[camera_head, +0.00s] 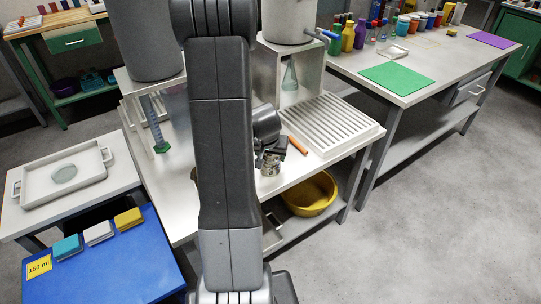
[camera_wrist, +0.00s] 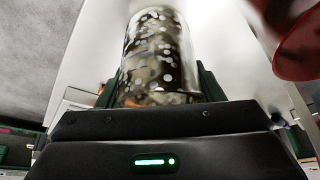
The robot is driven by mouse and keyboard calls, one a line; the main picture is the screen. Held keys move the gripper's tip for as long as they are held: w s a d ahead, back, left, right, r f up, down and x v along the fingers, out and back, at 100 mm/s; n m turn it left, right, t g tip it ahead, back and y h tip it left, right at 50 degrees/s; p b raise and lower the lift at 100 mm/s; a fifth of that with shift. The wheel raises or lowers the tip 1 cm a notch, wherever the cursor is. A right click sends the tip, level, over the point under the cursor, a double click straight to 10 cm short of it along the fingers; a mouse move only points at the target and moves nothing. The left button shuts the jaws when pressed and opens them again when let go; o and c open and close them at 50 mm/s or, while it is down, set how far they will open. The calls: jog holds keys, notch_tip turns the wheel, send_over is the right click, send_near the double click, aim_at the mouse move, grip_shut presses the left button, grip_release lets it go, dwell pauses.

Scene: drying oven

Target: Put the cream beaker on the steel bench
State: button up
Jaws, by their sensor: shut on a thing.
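My gripper (camera_head: 273,152) is over the middle pale-topped bench (camera_head: 298,192), beside the ribbed rack. It is shut on a speckled cylinder (camera_wrist: 153,60), dark and brown with white spots, which stands up between the green-edged fingers in the wrist view. The cylinder also shows small below the gripper in the head view (camera_head: 270,168). I cannot tell whether it touches the bench top. No plainly cream beaker can be made out. My arm hides the middle of the bench. I cannot tell which bench is the steel one.
A ribbed white rack (camera_head: 333,124) and an orange stick (camera_head: 297,145) lie close to my gripper. A flask (camera_head: 290,77) stands in the frame behind. A yellow bowl (camera_head: 311,194) sits on the lower shelf. A white tray (camera_head: 65,183) is left; a green mat (camera_head: 397,78) is right.

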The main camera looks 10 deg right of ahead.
jog(key=shift+f, duration=0.2)
jog(key=o, duration=1)
jog(key=shift+c, duration=0.2)
jog(key=shift+r, duration=0.2)
jog(key=shift+r, duration=0.35)
jog(key=p+v, duration=0.2)
jog(key=v, duration=0.9)
jog(key=shift+s+r, duration=0.15)
